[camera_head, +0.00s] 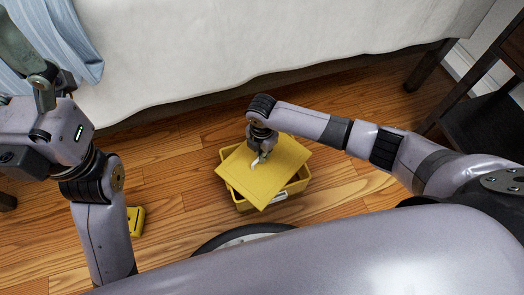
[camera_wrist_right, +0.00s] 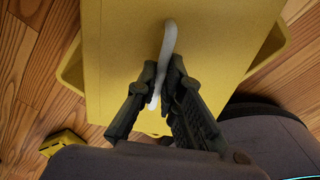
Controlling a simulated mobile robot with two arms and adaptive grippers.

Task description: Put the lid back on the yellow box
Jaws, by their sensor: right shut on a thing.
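The yellow box (camera_head: 298,187) stands on the wooden floor beside the bed. Its yellow lid (camera_head: 285,165) is over it, turned askew, so the box's rim and corners show past the lid's edges. I cannot tell whether the lid touches the rim. My right gripper (camera_head: 262,155) is shut on the lid's white handle (camera_wrist_right: 168,42). In the right wrist view the fingers (camera_wrist_right: 165,82) close around this handle, with the lid (camera_wrist_right: 115,50) beneath and box corners (camera_wrist_right: 72,68) at both sides. My left gripper (camera_head: 38,88) is raised at the far left, partly visible; its jaw state is unclear.
A bed with a white cover (camera_head: 250,45) runs along the back. A small yellow item (camera_head: 136,221) lies on the floor left of the box, near my left arm. A dark piece of furniture (camera_head: 490,118) stands at right. Floor left of the box is mostly clear.

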